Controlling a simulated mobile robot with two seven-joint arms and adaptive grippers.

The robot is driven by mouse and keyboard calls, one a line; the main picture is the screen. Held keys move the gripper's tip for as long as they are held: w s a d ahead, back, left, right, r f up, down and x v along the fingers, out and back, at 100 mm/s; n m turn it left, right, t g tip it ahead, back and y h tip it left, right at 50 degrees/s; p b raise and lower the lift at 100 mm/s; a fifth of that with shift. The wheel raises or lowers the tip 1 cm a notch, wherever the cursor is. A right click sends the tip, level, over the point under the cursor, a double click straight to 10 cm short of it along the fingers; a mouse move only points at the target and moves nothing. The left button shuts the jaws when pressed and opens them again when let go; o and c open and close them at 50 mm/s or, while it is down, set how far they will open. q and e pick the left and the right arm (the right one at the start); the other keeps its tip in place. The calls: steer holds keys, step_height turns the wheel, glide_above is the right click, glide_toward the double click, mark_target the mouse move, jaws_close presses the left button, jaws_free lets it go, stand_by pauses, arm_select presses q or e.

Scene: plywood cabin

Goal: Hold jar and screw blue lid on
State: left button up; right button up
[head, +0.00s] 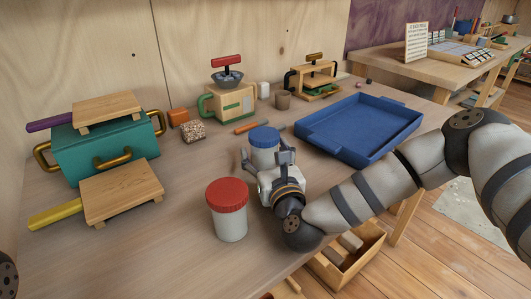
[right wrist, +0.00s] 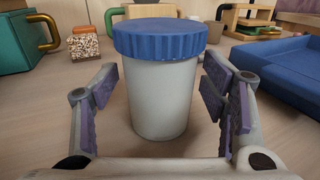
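A white jar (right wrist: 160,97) stands upright on the table, with a ribbed blue lid (right wrist: 160,38) on its top. The lid also shows in the head view (head: 264,136); whether it is threaded on I cannot tell. My right gripper (head: 265,160) reaches in from the front of the jar. Its fingers are open on both sides of the jar, with visible gaps in the right wrist view. A second white jar with a red lid (head: 227,193) stands closer, left of my right gripper. My left gripper is not in view.
A blue tray (head: 361,130) lies right of the jar. A teal box (head: 103,150) with brass handles and two small wooden boards stand at the left. A beige device with a red handle (head: 232,103) is behind. The front left of the table is bare.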

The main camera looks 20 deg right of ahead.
steer(key=shift+r, duration=0.15)
steer(key=shift+s+r, duration=0.15)
steer(key=shift+r, duration=0.05)
steer(key=s, duration=1.1)
steer(key=shift+s+a+f, duration=0.15)
steer(key=shift+s+a, duration=0.1)
steer(key=shift+s, duration=0.15)
